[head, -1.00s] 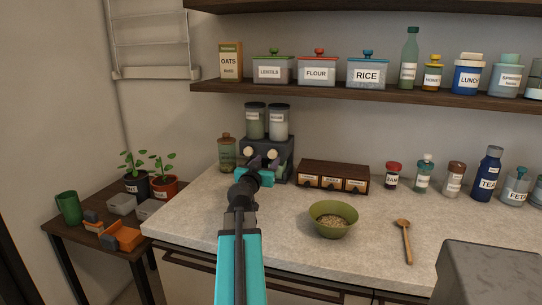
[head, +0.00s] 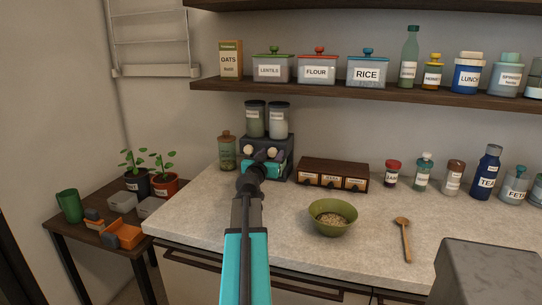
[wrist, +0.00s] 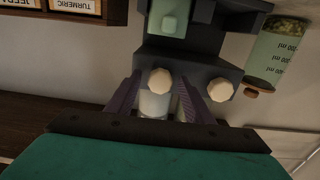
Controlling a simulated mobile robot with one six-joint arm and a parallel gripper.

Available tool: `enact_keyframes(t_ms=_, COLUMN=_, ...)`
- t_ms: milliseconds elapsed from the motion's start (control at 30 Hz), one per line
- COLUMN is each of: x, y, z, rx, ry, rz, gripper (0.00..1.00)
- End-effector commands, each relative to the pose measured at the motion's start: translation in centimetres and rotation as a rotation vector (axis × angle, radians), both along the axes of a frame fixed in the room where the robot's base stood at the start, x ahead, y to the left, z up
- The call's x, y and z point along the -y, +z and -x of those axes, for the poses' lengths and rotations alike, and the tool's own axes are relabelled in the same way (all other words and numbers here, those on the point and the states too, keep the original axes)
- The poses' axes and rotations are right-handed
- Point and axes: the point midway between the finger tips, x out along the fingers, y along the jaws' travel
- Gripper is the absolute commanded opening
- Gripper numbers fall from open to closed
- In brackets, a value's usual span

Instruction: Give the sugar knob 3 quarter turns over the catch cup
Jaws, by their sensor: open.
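A dark dispenser (head: 288,170) stands at the back of the counter with two lidded canisters on top. The right canister (head: 278,125) has whiter contents; its label is too small to read. Two cream knobs are on its front: the left knob (head: 247,149) and the right knob (head: 272,152). In the upside-down wrist view the right knob (wrist: 160,80) lies between the fingers of my gripper (wrist: 158,100), which is open with gaps on both sides. The left knob (wrist: 221,90) is outside the fingers. A pale green cup (wrist: 170,18) is in the dispenser's lower bay, below the right knob. My gripper (head: 269,157) hides it in the head view.
A measuring jar (head: 227,153) stands close left of the dispenser. A spice drawer box (head: 333,176) is on its right. A green bowl (head: 333,218) and a wooden spoon (head: 405,240) lie on the front counter. The shelf (head: 350,92) hangs above.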

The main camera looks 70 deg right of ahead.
Motion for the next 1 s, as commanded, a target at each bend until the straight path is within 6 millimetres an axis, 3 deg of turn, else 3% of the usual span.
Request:
enact_keyframes(t_ms=33, x=-0.01, y=0.00, z=0.00, rx=0.000, ry=0.000, rz=0.000, gripper=0.47)
enact_keyframes(t_ms=267, x=-0.01, y=0.00, z=-0.01, rx=0.000, ry=0.000, rz=0.000, gripper=0.09)
enact_keyframes(t_ms=300, x=-0.01, y=0.00, z=0.00, rx=0.000, ry=0.000, rz=0.000, gripper=0.07)
enact_keyframes(t_ms=667, x=-0.01, y=-0.06, z=0.00, rx=-0.034, ry=0.000, rz=0.002, gripper=0.07)
enact_keyframes(t_ms=1000, x=-0.01, y=-0.20, z=-0.01, rx=-0.189, ry=0.000, rz=0.011, gripper=0.07)
